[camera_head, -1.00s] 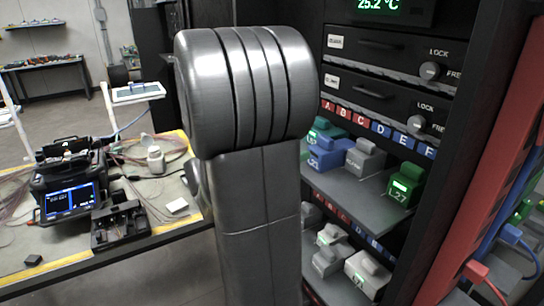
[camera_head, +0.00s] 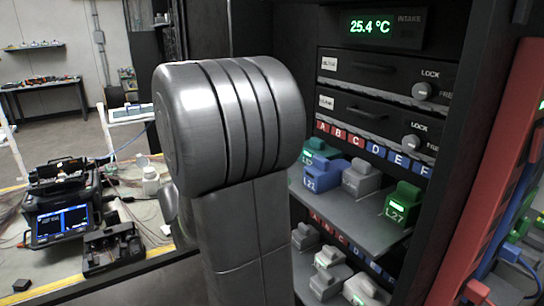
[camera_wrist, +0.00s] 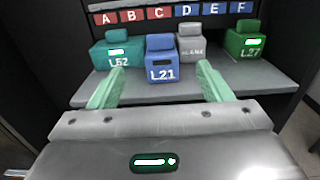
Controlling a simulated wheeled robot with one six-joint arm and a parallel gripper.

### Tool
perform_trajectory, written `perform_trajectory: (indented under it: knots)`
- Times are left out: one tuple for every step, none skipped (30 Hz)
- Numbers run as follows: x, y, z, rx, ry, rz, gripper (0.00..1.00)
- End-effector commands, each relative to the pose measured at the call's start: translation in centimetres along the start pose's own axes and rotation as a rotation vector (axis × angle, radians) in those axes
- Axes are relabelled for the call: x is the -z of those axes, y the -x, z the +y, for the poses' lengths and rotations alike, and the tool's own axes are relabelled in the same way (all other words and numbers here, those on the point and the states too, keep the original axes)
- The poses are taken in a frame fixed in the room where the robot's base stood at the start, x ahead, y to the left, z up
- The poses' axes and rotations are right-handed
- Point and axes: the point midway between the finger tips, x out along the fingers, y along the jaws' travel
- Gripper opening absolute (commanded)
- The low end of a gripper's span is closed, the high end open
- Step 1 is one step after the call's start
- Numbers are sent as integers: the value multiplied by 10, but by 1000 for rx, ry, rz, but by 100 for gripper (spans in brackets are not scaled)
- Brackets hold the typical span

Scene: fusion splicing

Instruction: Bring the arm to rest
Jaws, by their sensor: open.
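My gripper (camera_wrist: 160,92) shows in the wrist view with its two pale green fingers wide apart and nothing between them. It faces a shelf (camera_wrist: 180,88) that holds a teal block marked L52 (camera_wrist: 117,52), a blue block marked L21 (camera_wrist: 161,60), a grey block (camera_wrist: 192,46) and a green block marked L27 (camera_wrist: 246,42). The blue block stands beyond the fingertips, between them in the picture; whether they touch any block I cannot tell. In the head view my grey arm fills the middle and the gripper is hidden.
The cabinet has two drawers (camera_head: 378,77) with lock knobs above the shelf and a lower shelf with grey blocks (camera_head: 329,270). A red rack (camera_head: 490,170) stands at the right. A bench at the left holds a splicer (camera_head: 62,205). Floor is open behind it.

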Motion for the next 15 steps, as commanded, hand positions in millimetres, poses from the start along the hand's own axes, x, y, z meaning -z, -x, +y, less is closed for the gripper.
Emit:
perform_trajectory:
  knots:
    - [0, -4, 0, 3, 1, 0, 72]
    - [0, -6, 0, 3, 1, -1, 72]
    - [-1, -10, 0, 3, 1, -1, 72]
    - [0, -14, -1, 4, 1, 0, 72]
    - [-1, -17, -1, 4, 1, 0, 72]
    - [-1, -22, -1, 4, 2, -1, 72]
    - [-1, -26, -1, 4, 2, 0, 72]
    - [-1, -30, -1, 4, 2, 0, 72]
    - [-1, -35, -1, 5, 2, 0, 72]
    - [-1, -39, -1, 3, 2, 0, 72]
    - [-1, -43, -1, 4, 1, 0, 72]
    - [-1, -48, -1, 4, 1, 0, 72]
    - [-1, -51, -1, 4, 1, 0, 72]
    - [-1, -55, -1, 4, 0, 0, 72]
    - [-1, -60, -1, 5, 0, 0, 72]
